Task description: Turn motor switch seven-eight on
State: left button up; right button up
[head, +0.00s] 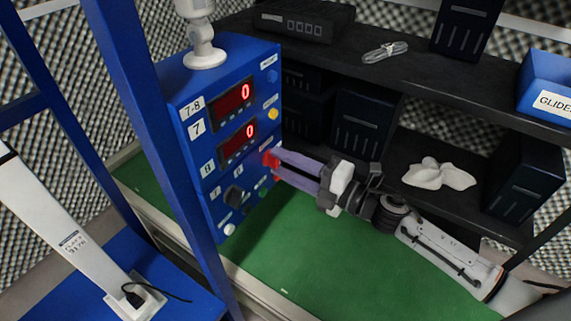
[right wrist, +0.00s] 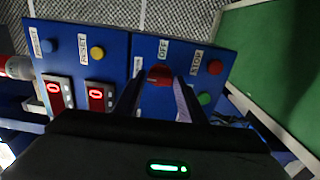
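The blue control box (head: 180,95) stands at the left of the green surface, with a "7-8" label (head: 192,107) at its top. A red switch knob (head: 270,160) projects from its right-hand face. In the right wrist view the red knob (right wrist: 160,75) sits below an "OFF" label (right wrist: 163,49). My right gripper (head: 277,164) reaches in from the right, its two purple fingers at the knob. In the right wrist view my right gripper (right wrist: 159,82) has its fingers apart, one on each side of the knob; contact is not clear. My left gripper is not visible.
Two red displays, upper (head: 233,101) and lower (head: 238,140), read 0. A black dial (head: 233,195) is below. A red button (right wrist: 215,67) by "STOP" and a green button (right wrist: 204,98) are close to the right finger. A dark shelf (head: 420,97) stands behind; the green surface (head: 330,255) is clear.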

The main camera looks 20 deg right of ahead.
jog(key=o, duration=0.3)
jog(key=b+v, duration=0.1)
jog(key=v, duration=0.9)
jog(key=shift+s+d, duration=0.15)
